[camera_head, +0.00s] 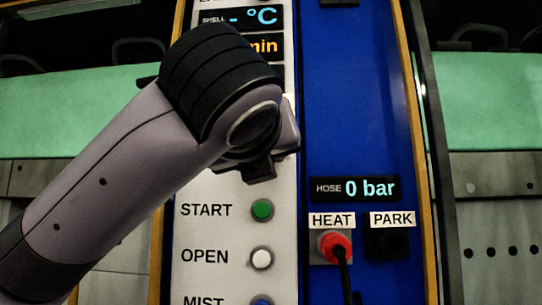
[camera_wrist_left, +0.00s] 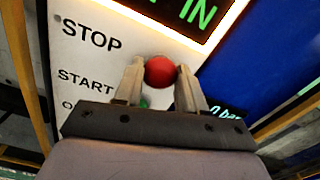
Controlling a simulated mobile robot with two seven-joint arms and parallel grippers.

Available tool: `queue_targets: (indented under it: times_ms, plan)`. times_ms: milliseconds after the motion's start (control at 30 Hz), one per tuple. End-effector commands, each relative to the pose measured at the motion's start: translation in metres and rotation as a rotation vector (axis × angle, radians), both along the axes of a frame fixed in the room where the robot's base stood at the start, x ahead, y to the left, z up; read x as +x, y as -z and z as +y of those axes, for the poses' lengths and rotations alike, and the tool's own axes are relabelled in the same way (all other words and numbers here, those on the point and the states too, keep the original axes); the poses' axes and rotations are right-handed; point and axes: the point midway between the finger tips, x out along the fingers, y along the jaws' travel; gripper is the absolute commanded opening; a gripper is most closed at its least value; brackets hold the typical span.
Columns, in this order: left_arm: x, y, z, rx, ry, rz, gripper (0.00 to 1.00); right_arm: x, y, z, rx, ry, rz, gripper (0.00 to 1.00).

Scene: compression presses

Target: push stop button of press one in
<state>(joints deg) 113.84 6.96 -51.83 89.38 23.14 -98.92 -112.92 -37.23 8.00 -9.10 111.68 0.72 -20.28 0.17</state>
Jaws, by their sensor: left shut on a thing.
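In the left wrist view the round red stop button (camera_wrist_left: 159,71) sits beside the STOP label (camera_wrist_left: 92,35) on the white panel. My left gripper (camera_wrist_left: 160,75) has one finger on each side of the button and is shut on it. In the head view my left arm comes in from the left, and its wrist and gripper (camera_head: 262,165) cover the stop button and its label. Whether the button is pushed in cannot be told. My right gripper is in neither view.
Below are the green start button (camera_head: 262,210), the white open button (camera_head: 262,258) and a partly cut-off blue mist button (camera_head: 262,301). To the right, a red hose plug (camera_head: 333,246) with a black hose sits under HEAT, beside the dark PARK socket (camera_head: 388,243).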

Motion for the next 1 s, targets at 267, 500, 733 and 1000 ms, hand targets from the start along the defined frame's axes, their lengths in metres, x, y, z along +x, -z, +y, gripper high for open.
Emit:
queue_targets:
  times_ms: [267,500,733,1000]
  plan:
    - [0.001,-0.002,0.002,-0.001,0.0,-0.007,0.0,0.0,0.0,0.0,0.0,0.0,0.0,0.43]
    - [0.001,-0.002,0.002,0.0,-0.001,-0.006,0.67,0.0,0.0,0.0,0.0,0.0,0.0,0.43]
    - [0.0,-0.001,0.002,0.0,0.001,-0.004,0.67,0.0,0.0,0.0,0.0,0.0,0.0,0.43]
    - [-0.032,0.001,0.001,0.0,0.003,-0.009,0.67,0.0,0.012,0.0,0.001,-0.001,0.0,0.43]
